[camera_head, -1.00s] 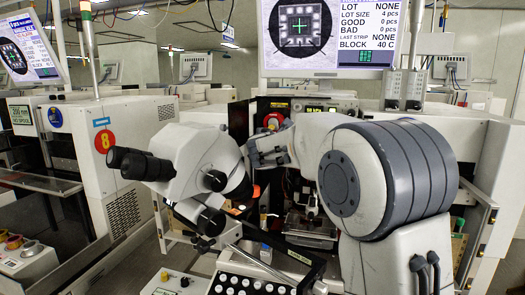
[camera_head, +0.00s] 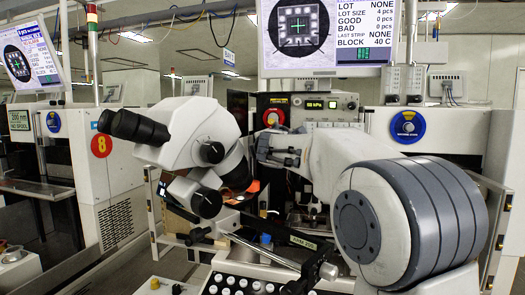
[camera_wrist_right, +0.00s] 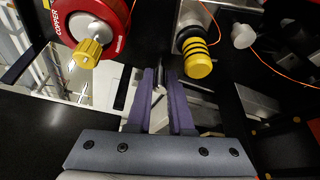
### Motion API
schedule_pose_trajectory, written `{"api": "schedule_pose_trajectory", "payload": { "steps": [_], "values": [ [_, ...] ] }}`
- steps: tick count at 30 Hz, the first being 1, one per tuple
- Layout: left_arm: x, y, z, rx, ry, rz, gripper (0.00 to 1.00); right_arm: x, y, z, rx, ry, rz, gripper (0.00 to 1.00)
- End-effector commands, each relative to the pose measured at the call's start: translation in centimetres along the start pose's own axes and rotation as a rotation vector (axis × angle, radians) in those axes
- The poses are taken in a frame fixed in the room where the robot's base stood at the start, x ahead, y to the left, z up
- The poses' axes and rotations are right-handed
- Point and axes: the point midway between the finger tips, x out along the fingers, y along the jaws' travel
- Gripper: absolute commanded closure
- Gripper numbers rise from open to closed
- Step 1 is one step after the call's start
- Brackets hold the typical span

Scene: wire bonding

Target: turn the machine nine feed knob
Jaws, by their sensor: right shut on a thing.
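In the right wrist view the two purple fingers of my right gripper (camera_wrist_right: 160,78) are closed together on a small grey-dark piece at their tips; it is mostly hidden and I cannot tell what it is. In the head view this gripper (camera_head: 278,153) points left, just below a red spool (camera_head: 273,118). I cannot tell which part is the feed knob. My left gripper is not in view.
The wrist view shows a red copper spool with a yellow knob (camera_wrist_right: 90,48) at upper left and a yellow-and-black banded cylinder (camera_wrist_right: 197,57) at upper right, close to the fingers. A white microscope (camera_head: 190,140) stands left of my arm. A button panel (camera_head: 240,285) is in front.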

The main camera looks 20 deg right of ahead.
Motion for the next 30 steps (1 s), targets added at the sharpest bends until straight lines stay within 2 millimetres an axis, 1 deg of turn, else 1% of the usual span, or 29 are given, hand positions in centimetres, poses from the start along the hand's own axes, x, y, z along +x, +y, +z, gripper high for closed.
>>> {"api": "schedule_pose_trajectory", "payload": {
  "steps": [3, 4, 5, 6, 14, 17, 20, 27, 30],
  "values": [
    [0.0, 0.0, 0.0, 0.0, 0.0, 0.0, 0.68, 0.0, -0.1, -0.1, 0.0, 0.003, -0.003, 1.0],
    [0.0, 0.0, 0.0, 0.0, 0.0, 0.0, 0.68, 0.0, -0.1, -0.1, 0.0, 0.003, -0.003, 0.69],
    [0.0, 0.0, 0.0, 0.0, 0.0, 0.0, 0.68, 0.0, -0.1, -0.1, 0.0, 0.003, -0.003, 0.58],
    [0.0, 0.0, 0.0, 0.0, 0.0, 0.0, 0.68, 0.0, -0.1, -0.1, 0.0, 0.002, -0.003, 0.51],
    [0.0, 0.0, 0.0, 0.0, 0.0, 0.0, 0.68, 0.0, -0.1, -0.1, -0.001, 0.001, -0.001, 0.51],
    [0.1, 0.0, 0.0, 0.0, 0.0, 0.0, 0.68, -0.4, 0.0, 0.0, 0.0, 0.001, 0.0, 0.51],
    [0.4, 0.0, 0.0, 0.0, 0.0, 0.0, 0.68, -1.6, 0.0, 0.0, 0.001, 0.001, 0.001, 0.51],
    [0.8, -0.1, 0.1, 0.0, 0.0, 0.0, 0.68, -6.4, 0.0, -0.1, 0.0, 0.002, 0.001, 0.51],
    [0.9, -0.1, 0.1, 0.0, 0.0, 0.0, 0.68, -8.2, 0.0, -0.1, 0.0, 0.001, 0.001, 0.51]
  ]
}}
